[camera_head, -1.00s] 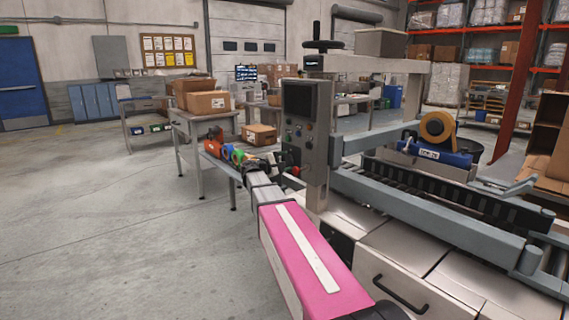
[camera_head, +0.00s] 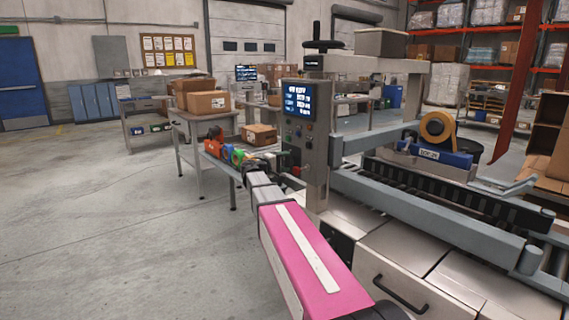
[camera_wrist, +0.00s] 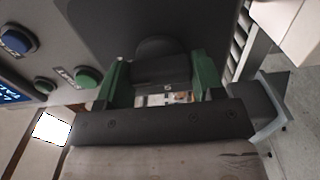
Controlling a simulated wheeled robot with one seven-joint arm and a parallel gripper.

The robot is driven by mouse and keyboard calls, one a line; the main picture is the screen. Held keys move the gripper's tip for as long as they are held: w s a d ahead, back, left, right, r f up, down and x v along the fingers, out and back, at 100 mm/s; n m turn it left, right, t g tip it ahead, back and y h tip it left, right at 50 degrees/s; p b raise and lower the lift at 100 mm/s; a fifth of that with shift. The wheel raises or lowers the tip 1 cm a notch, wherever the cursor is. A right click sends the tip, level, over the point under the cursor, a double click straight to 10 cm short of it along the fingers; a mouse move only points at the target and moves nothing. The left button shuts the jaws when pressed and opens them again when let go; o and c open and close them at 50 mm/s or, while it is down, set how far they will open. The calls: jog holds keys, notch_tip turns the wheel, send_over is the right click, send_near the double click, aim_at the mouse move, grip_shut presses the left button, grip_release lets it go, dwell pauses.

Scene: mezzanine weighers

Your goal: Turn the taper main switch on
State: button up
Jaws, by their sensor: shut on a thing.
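The taper's control panel (camera_head: 312,130) stands upright on the machine frame, its screen (camera_head: 298,101) lit blue with white text. In the wrist view, my gripper (camera_wrist: 163,72) has its green-sided fingers on either side of a dark rounded switch knob (camera_wrist: 158,47) on the panel face. The gripper is shut on this knob. Part of the knob and its markings are hidden by the fingers. In the head view, my gripper (camera_head: 281,160) is at the panel's lower left, and the knob cannot be made out behind it.
A blue button (camera_wrist: 18,41) and a green button (camera_wrist: 88,76) sit on the panel close to my gripper. The roller conveyor (camera_head: 420,200) and tape roll (camera_head: 437,128) are to the right. A table with boxes (camera_head: 207,103) stands behind. The floor at left is clear.

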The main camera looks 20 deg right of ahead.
dwell(0.3)
jog(key=o, duration=0.9)
jog(key=shift+a, duration=0.1)
jog(key=v, duration=1)
jog(key=shift+s+a, duration=0.2)
jog(key=shift+a, duration=0.1)
jog(key=s+f+m+g+y, duration=0.1)
jog(key=s+f+g+y, duration=0.1)
jog(key=s+f+y, duration=0.5)
jog(key=s+f+g, duration=0.1)
jog(key=s+f, duration=0.4)
jog(key=f, duration=0.6)
jog(key=s+f+m+g+y, duration=0.15)
jog(key=s+f+y, duration=0.3)
jog(key=f, duration=0.45)
jog(key=s+a+f+y, duration=0.1)
jog(key=s+f, duration=0.1)
jog(key=s, duration=0.1)
jog(key=s+a+f+m+g+y, duration=0.1)
jog(key=s+a+y, duration=0.1)
jog(key=s, duration=0.1)
jog(key=s+a+f+y, duration=0.2)
jog(key=s, duration=0.1)
jog(key=shift+s+a+f+g+y, duration=0.1)
jog(key=shift+a+f+g+y, duration=0.15)
jog(key=shift+f+g, duration=0.1)
